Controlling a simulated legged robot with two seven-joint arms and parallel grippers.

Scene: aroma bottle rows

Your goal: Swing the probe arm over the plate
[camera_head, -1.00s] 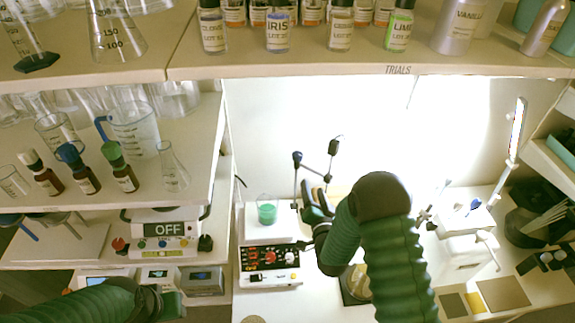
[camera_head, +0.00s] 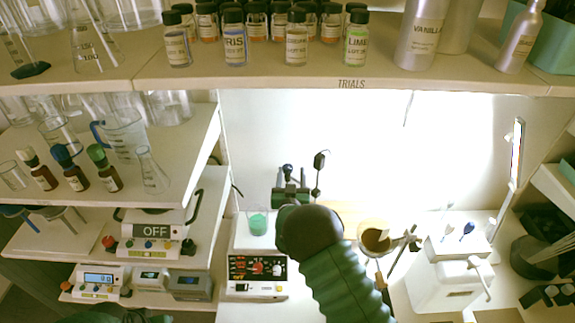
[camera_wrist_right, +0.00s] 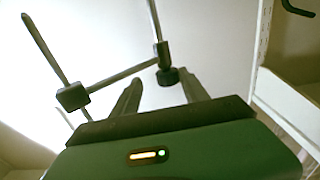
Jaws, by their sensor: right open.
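The probe arm is a thin dark rod assembly; its upright with a dark top (camera_head: 319,172) shows just right of my right gripper in the head view. In the right wrist view its crossbar (camera_wrist_right: 125,75) runs from a block clamp on one rod to a joint with a dark knob on another. My right gripper (camera_head: 291,184) is open, its fingers either side of a blue-topped post; in the wrist view its fingers (camera_wrist_right: 162,92) point at the crossbar, with no grip seen. The plate (camera_head: 240,238) is a white unit with a red-lit panel, bearing a beaker of green liquid (camera_head: 258,223). My left gripper (camera_head: 145,317) is barely visible at the bottom edge.
A ring stand holding a brown-filled vessel (camera_head: 375,238) stands right of my right arm. A white device (camera_head: 450,270) is further right. Shelves with bottles (camera_head: 297,40) overhang the back. A unit reading OFF (camera_head: 152,238) and glassware are left.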

